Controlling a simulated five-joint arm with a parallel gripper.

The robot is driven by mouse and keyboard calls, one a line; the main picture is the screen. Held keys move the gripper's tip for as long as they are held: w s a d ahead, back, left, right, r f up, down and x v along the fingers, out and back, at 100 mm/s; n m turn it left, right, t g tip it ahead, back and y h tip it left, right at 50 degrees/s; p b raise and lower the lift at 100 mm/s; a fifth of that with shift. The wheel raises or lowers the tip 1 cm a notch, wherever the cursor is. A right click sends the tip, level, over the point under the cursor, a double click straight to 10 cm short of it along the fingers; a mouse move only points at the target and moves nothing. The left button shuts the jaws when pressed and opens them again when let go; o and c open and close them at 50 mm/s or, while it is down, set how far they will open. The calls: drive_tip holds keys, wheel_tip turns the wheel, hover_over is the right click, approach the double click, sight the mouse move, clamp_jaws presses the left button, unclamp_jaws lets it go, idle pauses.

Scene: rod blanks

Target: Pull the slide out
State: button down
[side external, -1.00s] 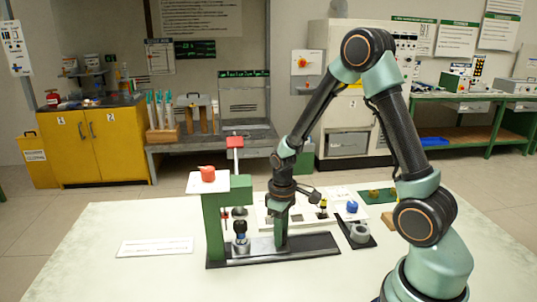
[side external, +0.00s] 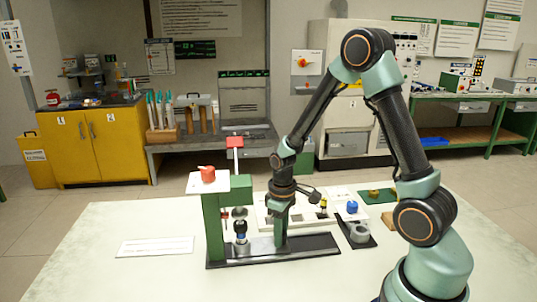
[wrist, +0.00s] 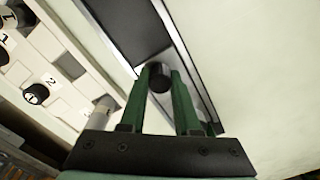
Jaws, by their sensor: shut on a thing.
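The slide (side external: 261,246) is a pale metal plate on a long dark base, running in under a green press frame (side external: 213,228). A blue and black part (side external: 240,234) stands upright on its left end, beneath the press. My gripper (side external: 280,246) points down at the right end of the slide. In the wrist view, my gripper's green fingers (wrist: 160,80) are shut on the slide's round black knob (wrist: 159,77). The knob is hidden behind the fingers in the side view.
The dark base (side external: 320,245) is bare to the right of my gripper. A pale tray (side external: 305,213) with small parts lies behind. A dark stand with a grey ring (side external: 360,233) and a blue knob (side external: 352,207) are at right. A white label plate (side external: 155,246) lies at left.

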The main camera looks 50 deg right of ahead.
drive_tip(key=s+d, duration=0.8)
drive_tip(key=shift+d, duration=0.15)
drive_tip(key=c, duration=0.6)
unclamp_jaws()
wheel_tip(320, 180, up, 12)
drive_tip(key=shift+r, duration=0.1)
